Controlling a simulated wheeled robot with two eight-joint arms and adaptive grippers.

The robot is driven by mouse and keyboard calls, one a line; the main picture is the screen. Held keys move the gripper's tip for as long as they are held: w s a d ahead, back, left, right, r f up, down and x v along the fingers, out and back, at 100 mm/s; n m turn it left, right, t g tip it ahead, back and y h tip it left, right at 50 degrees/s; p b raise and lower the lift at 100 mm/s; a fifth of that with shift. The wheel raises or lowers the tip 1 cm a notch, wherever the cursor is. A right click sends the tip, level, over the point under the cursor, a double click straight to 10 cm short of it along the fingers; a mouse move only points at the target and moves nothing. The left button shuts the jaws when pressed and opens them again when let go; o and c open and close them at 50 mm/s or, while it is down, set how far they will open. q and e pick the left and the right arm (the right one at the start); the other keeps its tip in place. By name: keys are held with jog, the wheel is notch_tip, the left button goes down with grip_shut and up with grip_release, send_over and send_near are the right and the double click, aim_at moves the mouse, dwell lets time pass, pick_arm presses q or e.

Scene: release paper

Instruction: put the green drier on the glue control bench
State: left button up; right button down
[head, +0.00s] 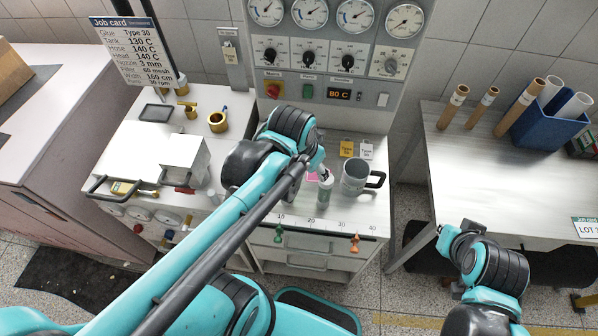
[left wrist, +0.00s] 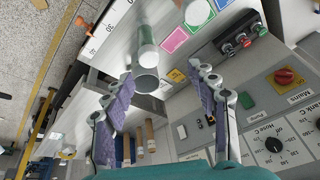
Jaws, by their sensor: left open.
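The green drier (head: 325,190) appears to be the small upright grey-green cylinder on the glue control bench (head: 345,217), right of a pink card (head: 313,177) and left of a metal mug (head: 355,178). In the left wrist view a cylinder with a green band (left wrist: 146,52) shows ahead of the fingertips. My left gripper (head: 321,166) is close beside the drier's top in the head view.
The gauge panel (head: 333,40) rises behind the bench. The right table (head: 480,180) holds cardboard tubes and a blue bin (head: 545,120). A job card (head: 125,50) stands over the left bench.

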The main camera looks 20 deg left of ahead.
pick_arm(q)
jog(key=s+n+t, duration=0.1)
jog(key=s+a+n+t, duration=0.1)
jog(key=s+r+n+t, duration=0.1)
jog(key=s, duration=0.1)
jog(key=shift+a, duration=0.35)
jog(key=shift+w+f, duration=0.1)
